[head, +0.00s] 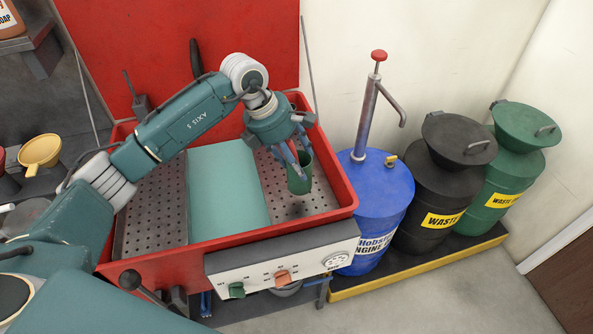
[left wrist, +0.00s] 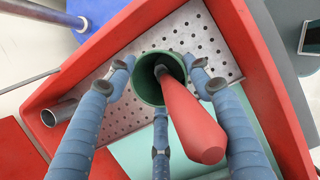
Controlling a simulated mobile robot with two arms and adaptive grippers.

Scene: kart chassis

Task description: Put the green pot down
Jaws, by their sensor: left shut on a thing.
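The green pot (head: 299,178) hangs upright, or nearly so, from my left gripper (head: 291,152) over the right perforated panel of the red wash tray (head: 349,197). In the left wrist view the blue fingers of my left gripper (left wrist: 160,88) close around the pot's rim (left wrist: 140,85). A red-handled tool (left wrist: 195,125) stands in the pot and leans toward the camera. A dark shadow lies on the panel just below the pot; the pot seems slightly above it, though the gap is hard to judge. My right gripper is out of view.
A teal flat panel (head: 228,190) lies left of the pot in the tray. A blue drum (head: 378,200) with a red-topped pump, a black waste can (head: 450,190) and a green waste can (head: 515,165) stand to the right. A control box (head: 250,282) fronts the tray.

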